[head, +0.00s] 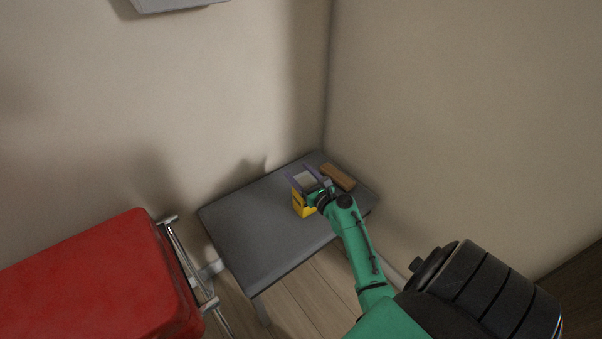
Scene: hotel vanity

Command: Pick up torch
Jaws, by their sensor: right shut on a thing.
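A small yellow object with a greyish upper part, which looks like the torch (304,208), is at the right part of the grey table (247,232). The gripper and wrist hide part of the object. I cannot tell whether it touches the table top or is slightly above it. My left gripper is not in view.
A brown block-like object (338,177) lies close to the right of my gripper, near the table's back right corner. Walls stand behind and to the right. A red padded seat (95,280) with metal legs is at the left. The table's left half is clear.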

